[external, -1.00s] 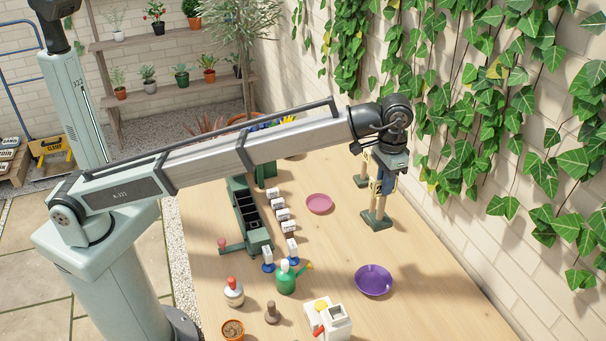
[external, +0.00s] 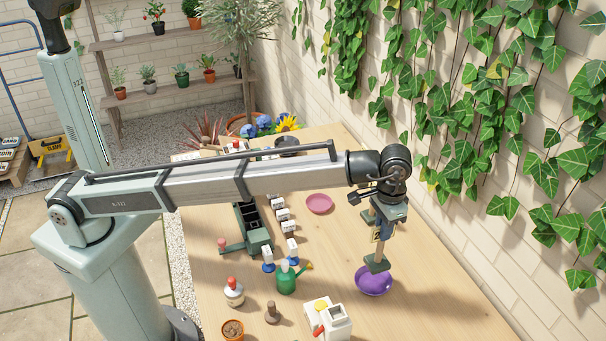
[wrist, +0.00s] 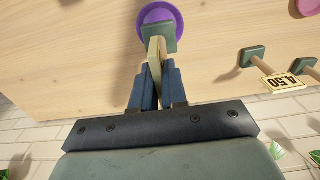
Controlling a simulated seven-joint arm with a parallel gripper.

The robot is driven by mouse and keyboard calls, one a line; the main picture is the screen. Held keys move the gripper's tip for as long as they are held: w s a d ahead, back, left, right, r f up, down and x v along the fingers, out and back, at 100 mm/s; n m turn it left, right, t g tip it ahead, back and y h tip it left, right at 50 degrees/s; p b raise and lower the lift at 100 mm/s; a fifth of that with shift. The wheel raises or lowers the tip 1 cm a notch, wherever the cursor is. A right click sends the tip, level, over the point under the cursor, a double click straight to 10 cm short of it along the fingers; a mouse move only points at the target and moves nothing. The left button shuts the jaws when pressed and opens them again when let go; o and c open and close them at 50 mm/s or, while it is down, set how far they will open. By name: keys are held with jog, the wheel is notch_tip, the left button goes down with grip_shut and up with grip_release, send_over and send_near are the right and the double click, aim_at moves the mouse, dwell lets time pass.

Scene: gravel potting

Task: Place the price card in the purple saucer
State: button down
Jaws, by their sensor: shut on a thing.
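My gripper (external: 382,228) is shut on a price card (external: 376,236), a stand with a pale wooden post and a square green base. The card's face is mostly hidden by the fingers. In the wrist view the post (wrist: 155,62) runs between the blue fingers (wrist: 158,78) to the green base (wrist: 161,38). The purple saucer (external: 374,285) is on the table beneath the held stand. The base overlaps the saucer's far part in the external view. The saucer also shows at the top of the wrist view (wrist: 148,14). I cannot tell whether base and saucer touch.
A pink saucer (external: 319,204) lies farther back. A green watering can (external: 286,281) and a white boxy object (external: 336,322) stand left of the purple saucer.

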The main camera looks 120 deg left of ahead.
aim_at(380, 249)
jog(key=shift+f, duration=4)
jog(key=c, duration=1.2)
grip_release()
jog(key=shift+o, duration=0.2)
notch_tip(380, 249, up, 13)
jog(key=shift+r, duration=0.1)
